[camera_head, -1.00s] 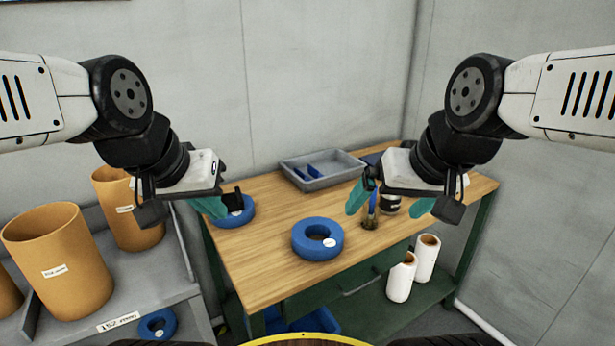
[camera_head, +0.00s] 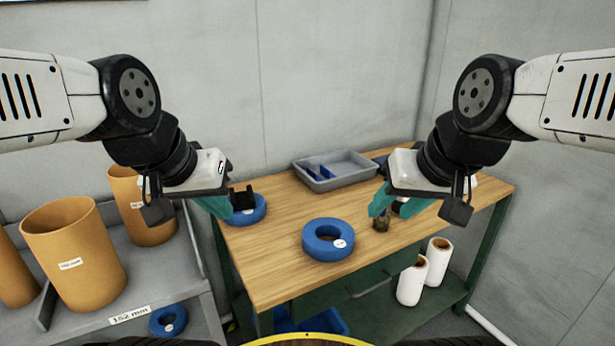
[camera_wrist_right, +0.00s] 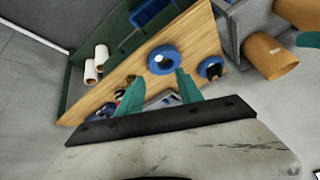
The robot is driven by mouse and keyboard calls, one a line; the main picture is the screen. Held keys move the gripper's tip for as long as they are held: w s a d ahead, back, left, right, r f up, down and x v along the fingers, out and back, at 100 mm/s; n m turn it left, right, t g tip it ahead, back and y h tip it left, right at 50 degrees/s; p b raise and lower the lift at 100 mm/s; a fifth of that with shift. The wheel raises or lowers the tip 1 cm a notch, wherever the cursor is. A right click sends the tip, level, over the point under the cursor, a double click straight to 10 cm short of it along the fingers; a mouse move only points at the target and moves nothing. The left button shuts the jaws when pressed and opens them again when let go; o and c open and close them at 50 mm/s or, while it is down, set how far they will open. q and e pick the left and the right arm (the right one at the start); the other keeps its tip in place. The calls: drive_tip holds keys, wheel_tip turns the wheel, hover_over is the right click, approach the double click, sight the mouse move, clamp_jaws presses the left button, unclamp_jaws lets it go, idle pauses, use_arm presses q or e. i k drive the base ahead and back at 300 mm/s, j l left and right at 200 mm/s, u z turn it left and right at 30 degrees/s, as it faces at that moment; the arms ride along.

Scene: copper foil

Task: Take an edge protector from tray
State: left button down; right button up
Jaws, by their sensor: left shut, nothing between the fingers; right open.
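The grey tray (camera_head: 352,180) sits at the back of the wooden table, with small blue pieces (camera_head: 319,172) in its left part; these may be the edge protectors. The tray also shows partly between my right fingers in the right wrist view (camera_wrist_right: 163,99). My right gripper (camera_head: 402,207) is open and empty, above the table's right side, in front and to the right of the tray. My left gripper (camera_head: 222,206) is shut and empty near the table's left edge, overlapping a blue ring in the picture.
A blue ring (camera_head: 316,246) lies at mid-table and another blue ring (camera_head: 253,214) at the left edge. A small brush-like item (camera_head: 381,224) stands below my right gripper. White rolls (camera_head: 412,283) stand on the lower shelf. Orange tubes (camera_head: 75,260) stand on the grey shelf at left.

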sight(309, 172)
drive_tip(key=l+u, duration=0.1)
drive_tip(key=u, duration=0.3)
drive_tip(key=i+l+u, duration=0.1)
drive_tip(key=u, duration=0.3)
drive_tip(key=l+u, duration=0.2)
drive_tip(key=u, duration=0.15)
drive_tip(key=l+u, duration=0.2)
drive_tip(key=l, duration=0.3)
drive_tip(key=l+u, duration=0.25)
drive_tip(key=l, duration=0.2)
drive_tip(key=k+l+u, duration=0.2)
drive_tip(key=l, duration=0.85)
drive_tip(key=k, duration=0.05)
